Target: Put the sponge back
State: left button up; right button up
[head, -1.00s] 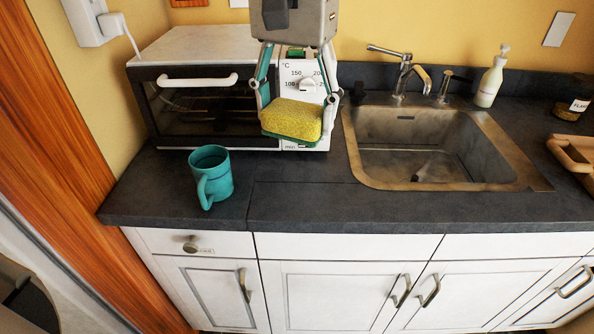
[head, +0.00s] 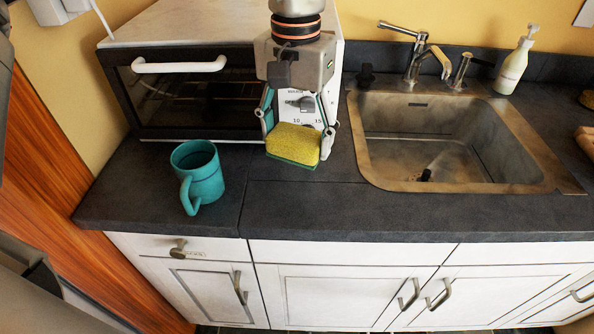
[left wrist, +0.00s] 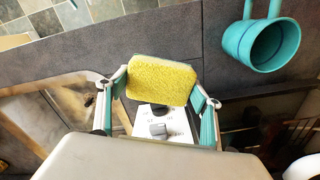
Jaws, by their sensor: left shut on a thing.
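The sponge (head: 294,143) is yellow on top with a green underside. My left gripper (head: 296,140) is shut on it, with one finger at each end. In the head view the sponge shows in front of the toaster oven's control panel, over the dark counter between the mug and the sink. I cannot tell whether it touches the counter. In the left wrist view the sponge (left wrist: 161,80) sits between the two fingertips (left wrist: 160,88), yellow face toward the camera. My right gripper is not in view.
A teal mug (head: 197,177) stands on the counter left of the sponge. The toaster oven (head: 190,88) is behind. The sink (head: 450,150) with its faucet (head: 418,55) is to the right, and a soap bottle (head: 512,65) stands behind it. The counter front is clear.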

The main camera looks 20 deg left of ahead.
aim_at(296, 185)
pick_arm(q)
notch_tip(296, 185, down, 3)
jog(key=shift+f, duration=0.15)
notch_tip(296, 185, down, 5)
jog(key=shift+b, duration=0.5)
jog(key=shift+w+f, duration=0.1)
jog(key=shift+f, duration=0.05)
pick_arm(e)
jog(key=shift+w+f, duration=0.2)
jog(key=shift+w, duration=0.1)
pick_arm(q)
jog(key=shift+f, duration=0.1)
jog(key=o, duration=0.9)
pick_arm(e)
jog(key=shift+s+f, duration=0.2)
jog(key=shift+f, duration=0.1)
